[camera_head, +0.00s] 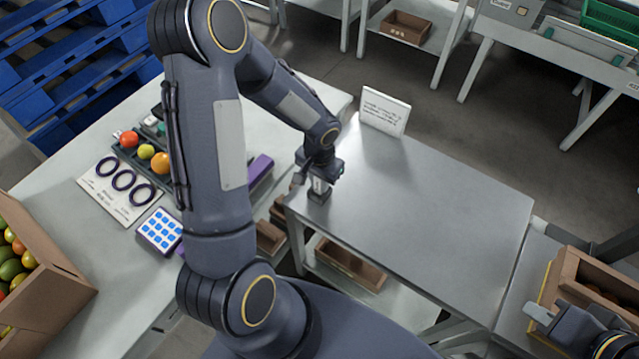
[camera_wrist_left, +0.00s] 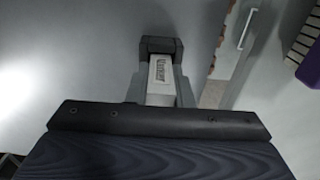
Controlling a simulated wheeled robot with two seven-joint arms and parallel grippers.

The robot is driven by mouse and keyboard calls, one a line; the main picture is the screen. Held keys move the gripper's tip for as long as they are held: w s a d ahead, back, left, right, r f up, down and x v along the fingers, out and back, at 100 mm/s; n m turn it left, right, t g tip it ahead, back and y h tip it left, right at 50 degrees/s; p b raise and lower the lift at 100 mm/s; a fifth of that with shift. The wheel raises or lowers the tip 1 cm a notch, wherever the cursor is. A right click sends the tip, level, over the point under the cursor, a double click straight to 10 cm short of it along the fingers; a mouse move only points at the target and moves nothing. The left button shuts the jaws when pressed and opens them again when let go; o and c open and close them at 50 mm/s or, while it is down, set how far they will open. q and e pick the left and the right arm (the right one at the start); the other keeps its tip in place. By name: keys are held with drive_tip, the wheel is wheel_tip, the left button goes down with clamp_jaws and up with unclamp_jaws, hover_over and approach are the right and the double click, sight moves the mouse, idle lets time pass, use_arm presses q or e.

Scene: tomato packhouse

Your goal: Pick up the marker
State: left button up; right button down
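The marker (camera_head: 319,186) is a small upright piece with a white labelled body and a dark block at its lower end, near the left corner of the grey metal table (camera_head: 430,215). In the left wrist view the marker (camera_wrist_left: 162,75) sits between the grey fingers, its printed label facing the camera. My left gripper (camera_head: 317,178) comes down from above and its fingers close on both sides of the white body. Whether the dark end touches the table is hard to tell. My right gripper (camera_head: 540,318) is at the lower right, partly cut off, away from the marker.
A white sign (camera_head: 385,111) stands at the table's back edge. The left bench holds a dark tray (camera_head: 126,151) of tomatoes, a sheet with dark rings (camera_head: 122,182), a blue-and-white gridded block (camera_head: 160,230) and a purple object (camera_head: 261,170). The grey tabletop is otherwise clear.

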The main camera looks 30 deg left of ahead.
use_arm(q)
clamp_jaws()
drive_tip(key=shift+r, duration=0.1)
drive_tip(key=shift+r, duration=0.15)
wheel_tip(320, 180, up, 3)
drive_tip(key=shift+s+d+r, duration=0.1)
drive_tip(key=shift+d, duration=0.05)
drive_tip(key=s+d+r+p, duration=0.1)
drive_tip(key=s+d+r, duration=0.3)
drive_tip(key=r, duration=0.3)
drive_tip(key=s+d+r+p, duration=0.2)
drive_tip(key=s+d+r, duration=0.3)
drive_tip(key=d+r, duration=0.1)
drive_tip(key=shift+r, duration=0.7)
drive_tip(key=shift+s, duration=0.1)
